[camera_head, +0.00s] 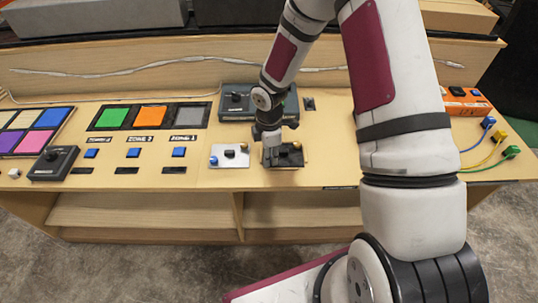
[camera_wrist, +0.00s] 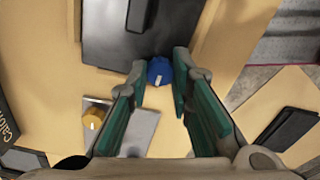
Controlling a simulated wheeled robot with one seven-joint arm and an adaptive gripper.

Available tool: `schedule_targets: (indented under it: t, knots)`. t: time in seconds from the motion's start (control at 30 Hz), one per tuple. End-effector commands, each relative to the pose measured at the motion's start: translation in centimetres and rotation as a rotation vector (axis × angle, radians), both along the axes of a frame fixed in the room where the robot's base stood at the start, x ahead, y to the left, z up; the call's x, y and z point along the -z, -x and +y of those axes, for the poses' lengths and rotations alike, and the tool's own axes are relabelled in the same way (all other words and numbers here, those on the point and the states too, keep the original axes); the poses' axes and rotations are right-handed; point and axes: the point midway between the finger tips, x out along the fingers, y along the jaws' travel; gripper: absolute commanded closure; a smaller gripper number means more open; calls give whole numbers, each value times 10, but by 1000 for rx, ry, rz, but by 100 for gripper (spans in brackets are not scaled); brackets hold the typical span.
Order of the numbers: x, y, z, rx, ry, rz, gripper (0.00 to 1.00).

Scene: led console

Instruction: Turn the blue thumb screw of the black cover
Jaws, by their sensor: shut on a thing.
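The black cover (camera_head: 285,158) lies on the console's front part, with a dark handle and a yellow thumb screw (camera_head: 297,146) at its far right corner. In the wrist view, the black cover (camera_wrist: 115,48) fills the top middle, with its dark handle at the top edge. The blue thumb screw (camera_wrist: 159,71) sits at the cover's near edge, between my fingertips. My gripper (camera_wrist: 160,68) has its green-padded fingers on both sides of the screw and is shut on it. In the head view my gripper (camera_head: 269,140) points down at the cover and hides the blue screw.
A silver plate (camera_head: 230,158) with its own blue and yellow screws lies just left of the black cover; it also shows in the wrist view (camera_wrist: 140,125). A dark box with a knob (camera_head: 236,100) stands behind. Coloured cables (camera_head: 488,160) are at the right.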

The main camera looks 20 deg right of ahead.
Motion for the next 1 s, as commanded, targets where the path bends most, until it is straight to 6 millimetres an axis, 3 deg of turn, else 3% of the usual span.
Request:
schedule_targets:
  t: [0.47,0.5,0.57,1.0]
  knots:
    - [2,2,-1,-11,2,7,100]
    - [2,2,-1,-10,2,7,71]
    - [2,2,-1,-10,2,6,59]
    - [-9,0,-1,-9,0,0,59]
